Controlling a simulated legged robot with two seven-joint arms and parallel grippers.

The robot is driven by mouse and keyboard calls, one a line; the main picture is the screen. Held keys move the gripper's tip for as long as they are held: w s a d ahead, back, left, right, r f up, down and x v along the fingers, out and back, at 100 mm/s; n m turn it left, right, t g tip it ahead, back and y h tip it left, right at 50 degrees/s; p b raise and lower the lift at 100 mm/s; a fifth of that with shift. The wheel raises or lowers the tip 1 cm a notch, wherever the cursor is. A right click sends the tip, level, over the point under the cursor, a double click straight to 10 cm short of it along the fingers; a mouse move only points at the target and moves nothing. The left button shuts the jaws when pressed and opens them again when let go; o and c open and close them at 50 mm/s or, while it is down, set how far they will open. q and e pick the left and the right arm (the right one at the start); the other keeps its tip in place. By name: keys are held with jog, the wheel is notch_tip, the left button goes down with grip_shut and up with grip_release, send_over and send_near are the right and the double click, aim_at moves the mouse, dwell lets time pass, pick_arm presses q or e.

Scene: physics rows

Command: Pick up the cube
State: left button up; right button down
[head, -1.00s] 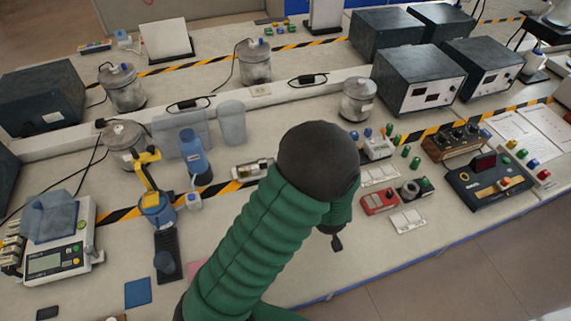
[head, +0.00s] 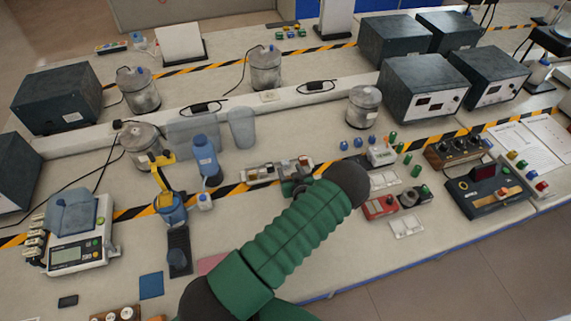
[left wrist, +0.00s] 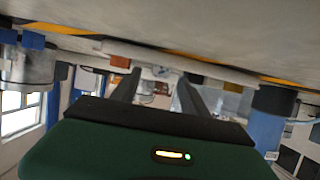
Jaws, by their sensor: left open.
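I cannot clearly pick out a cube in either view. My left gripper (head: 294,187) is small and partly hidden by my green arm in the head view. It is open, close to a pale tray-like fixture (head: 258,174) with small brown and orange pieces. In the left wrist view my left gripper (left wrist: 156,90) shows its two dark fingers apart, with nothing clearly held between them. The fixture (left wrist: 160,58) also shows there, upside down, just past the fingertips. My right gripper is not in view.
A red box (head: 379,207) and green-topped pieces lie to the right. A scale (head: 70,255) sits at the left.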

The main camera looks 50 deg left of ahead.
aim_at(287, 165)
pick_arm(q)
jog(key=x, duration=0.5)
jog(key=shift+s+p, duration=0.1)
jog(key=shift+p, duration=0.25)
jog(key=shift+c, duration=0.2)
jog(key=shift+d+r, duration=0.1)
jog(key=shift+d, duration=0.05)
grip_shut()
